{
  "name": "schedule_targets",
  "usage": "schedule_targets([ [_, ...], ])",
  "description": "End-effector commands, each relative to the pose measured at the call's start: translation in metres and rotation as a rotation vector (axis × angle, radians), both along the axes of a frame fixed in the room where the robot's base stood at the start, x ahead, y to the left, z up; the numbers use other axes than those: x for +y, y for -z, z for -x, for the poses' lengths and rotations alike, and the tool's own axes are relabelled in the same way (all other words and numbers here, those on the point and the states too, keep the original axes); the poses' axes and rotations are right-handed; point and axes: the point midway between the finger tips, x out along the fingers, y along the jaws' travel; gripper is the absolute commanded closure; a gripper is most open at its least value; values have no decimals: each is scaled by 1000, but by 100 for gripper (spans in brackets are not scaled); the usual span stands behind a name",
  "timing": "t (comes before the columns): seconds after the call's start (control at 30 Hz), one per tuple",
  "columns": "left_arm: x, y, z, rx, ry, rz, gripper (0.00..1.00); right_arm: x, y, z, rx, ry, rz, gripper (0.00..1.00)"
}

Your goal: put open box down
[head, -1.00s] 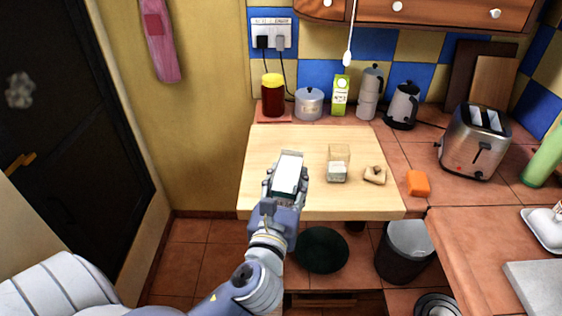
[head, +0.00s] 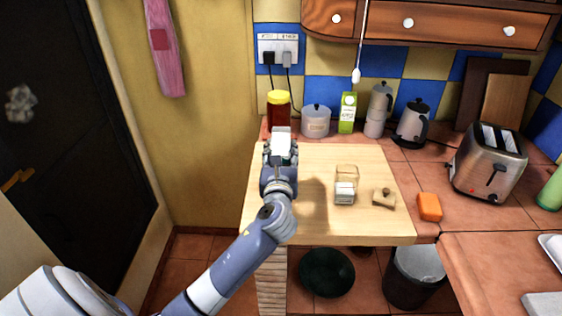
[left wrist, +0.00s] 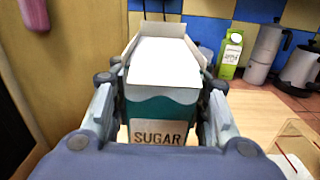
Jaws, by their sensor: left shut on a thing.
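The open box (left wrist: 163,105) is a teal and white carton with a "SUGAR" label; its top flaps stand open and white shows inside. In the head view the box (head: 281,142) is over the back left part of the light wooden board (head: 325,228). My left gripper (head: 280,155) is shut on it, with a finger on each side, also seen in the left wrist view (left wrist: 162,110). The box's bottom is hidden, so I cannot tell whether it touches the board. My right gripper is not in view.
A clear container (head: 346,186) with white contents and a piece of bread (head: 384,198) are on the board's right side. A yellow-lidded jar (head: 278,110), a pot (head: 316,121) and a green carton (head: 347,113) stand behind.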

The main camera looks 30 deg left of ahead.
Motion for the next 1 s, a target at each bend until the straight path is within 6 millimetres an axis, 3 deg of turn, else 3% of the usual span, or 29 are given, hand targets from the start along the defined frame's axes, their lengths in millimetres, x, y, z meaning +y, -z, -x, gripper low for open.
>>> schedule_targets([
  [0.13, 2, 6, -3, -1, 0, -1, 91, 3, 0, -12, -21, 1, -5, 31],
  [0.37, 2, 35, -3, 0, 1, 0, 91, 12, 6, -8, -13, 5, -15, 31],
  [0.73, 2, 39, -3, 0, 1, -1, 91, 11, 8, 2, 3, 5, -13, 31],
  [0.77, 2, 39, -3, 1, 1, -1, 52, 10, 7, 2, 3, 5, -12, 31],
  [0.8, 2, 39, -3, 1, 1, 0, 43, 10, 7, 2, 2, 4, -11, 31],
  [0.83, 2, 39, -3, 1, 1, 0, 39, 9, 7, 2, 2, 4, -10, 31],
  [1.0, 2, 39, -3, 1, 1, 1, 39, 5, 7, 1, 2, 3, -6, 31],
])
